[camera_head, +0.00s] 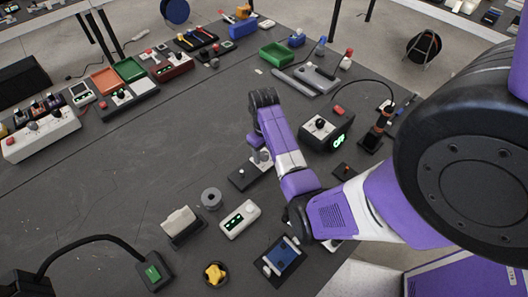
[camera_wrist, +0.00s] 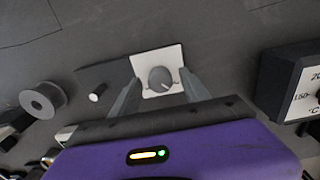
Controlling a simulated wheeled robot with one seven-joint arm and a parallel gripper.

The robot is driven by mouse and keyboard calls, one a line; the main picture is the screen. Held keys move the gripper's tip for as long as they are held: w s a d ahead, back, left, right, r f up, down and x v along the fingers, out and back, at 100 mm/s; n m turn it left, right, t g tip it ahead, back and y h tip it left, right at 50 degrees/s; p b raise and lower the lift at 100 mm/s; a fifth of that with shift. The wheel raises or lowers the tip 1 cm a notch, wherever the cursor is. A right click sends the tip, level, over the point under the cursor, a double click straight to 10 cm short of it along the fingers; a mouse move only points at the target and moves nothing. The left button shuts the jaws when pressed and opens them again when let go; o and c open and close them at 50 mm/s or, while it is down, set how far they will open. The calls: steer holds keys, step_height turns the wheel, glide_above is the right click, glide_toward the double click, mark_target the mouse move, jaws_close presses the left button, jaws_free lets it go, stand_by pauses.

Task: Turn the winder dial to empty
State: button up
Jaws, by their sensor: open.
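The winder (camera_head: 245,178) is a dark flat base on the table, partly hidden by my arm in the head view. In the wrist view its dark base (camera_wrist: 108,72) carries a small peg with a pale end (camera_wrist: 97,92) and a white plate (camera_wrist: 174,57). The dial (camera_wrist: 160,77) is a round grey knob on that plate, with a pale pointer mark towards its lower right. My gripper (camera_wrist: 160,84) is open, one finger on each side of the dial. Gaps show between fingers and knob. Labels around the dial are not readable.
A grey spool (camera_wrist: 43,99) lies left of the winder. A dark box with a temperature scale (camera_wrist: 300,88) stands to the right. In the head view, a white device with a green display (camera_head: 240,220) and a blue-screened device (camera_head: 283,258) lie in front.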

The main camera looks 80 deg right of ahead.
jaws_close()
